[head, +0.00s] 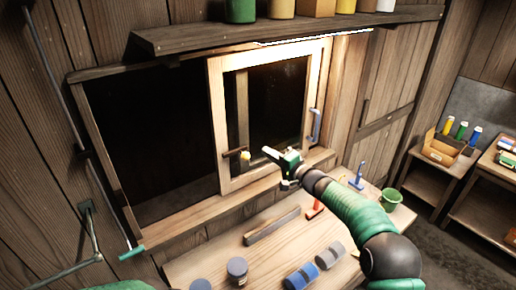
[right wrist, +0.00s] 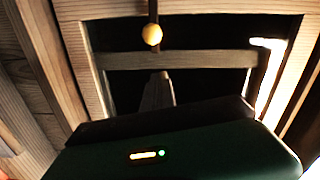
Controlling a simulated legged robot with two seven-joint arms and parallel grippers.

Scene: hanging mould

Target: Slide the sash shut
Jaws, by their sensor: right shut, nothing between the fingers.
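The sash (head: 216,110) is a light wooden frame with a dark pane, at the right side of the window opening. The opening left of it (head: 145,130) is dark and uncovered. A yellow knob (head: 245,155) on a short dark bar sits at the sash's lower left; the yellow knob also shows in the right wrist view (right wrist: 152,34). My left gripper is out of view.
A shelf (head: 200,36) with pots overhangs the window. The bench (head: 215,265) below holds jars, a grey bar (head: 272,226), tools and a green bucket (head: 391,197). A green-handled lever (head: 131,252) stands at the left wall. Side tables (head: 430,170) are at the right.

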